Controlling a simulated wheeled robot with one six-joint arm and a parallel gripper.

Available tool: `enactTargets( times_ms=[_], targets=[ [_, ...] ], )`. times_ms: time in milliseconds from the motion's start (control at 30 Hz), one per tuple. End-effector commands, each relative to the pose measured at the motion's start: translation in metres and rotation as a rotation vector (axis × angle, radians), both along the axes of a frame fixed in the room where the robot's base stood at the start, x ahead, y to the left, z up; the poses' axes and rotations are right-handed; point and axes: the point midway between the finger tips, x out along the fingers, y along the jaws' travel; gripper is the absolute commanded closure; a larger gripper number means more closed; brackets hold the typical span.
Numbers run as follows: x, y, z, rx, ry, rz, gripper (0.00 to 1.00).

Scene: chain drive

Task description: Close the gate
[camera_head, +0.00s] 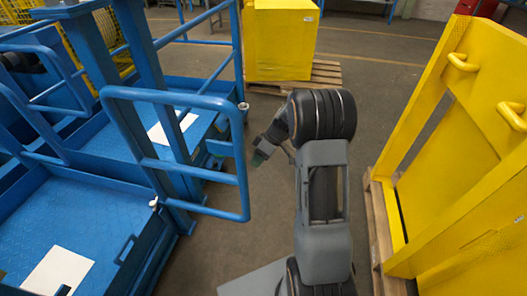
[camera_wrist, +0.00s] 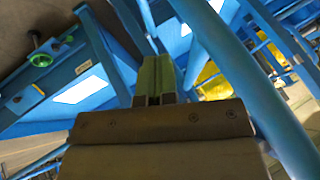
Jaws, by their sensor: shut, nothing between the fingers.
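The gate (camera_head: 243,170) is a blue tubular frame with rounded corners and a middle bar. In the head view it stands upright, angled out from the blue platform (camera_head: 85,205) with its right end over the grey floor. My gripper (camera_head: 257,160) is just right of the gate's right upright in that view; whether they touch is unclear. In the wrist view my gripper's green fingertips (camera_wrist: 154,62) are together with nothing between them. A thick blue tube (camera_wrist: 245,85) passes close on their right; it is probably part of the gate.
Yellow panels with handles (camera_head: 470,150) stand on a wooden pallet (camera_head: 384,235) at the right. A yellow box (camera_head: 280,40) on another pallet stands at the back. Blue posts and rails crowd the left. Open floor (camera_head: 385,85) lies between the box and panels.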

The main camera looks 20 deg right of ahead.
Motion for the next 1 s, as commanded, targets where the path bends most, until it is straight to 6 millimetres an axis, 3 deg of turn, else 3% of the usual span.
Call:
enactTargets(
  times_ms=[33,300,1000],
  targets=[
    [-0.001,0.006,-0.008,0.0,0.003,0.003,1.0],
    [-0.022,0.027,-0.004,-0.001,0.001,0.0,1.0],
    [-0.025,0.04,-0.005,-0.001,0.0,0.007,1.0]
  ],
)
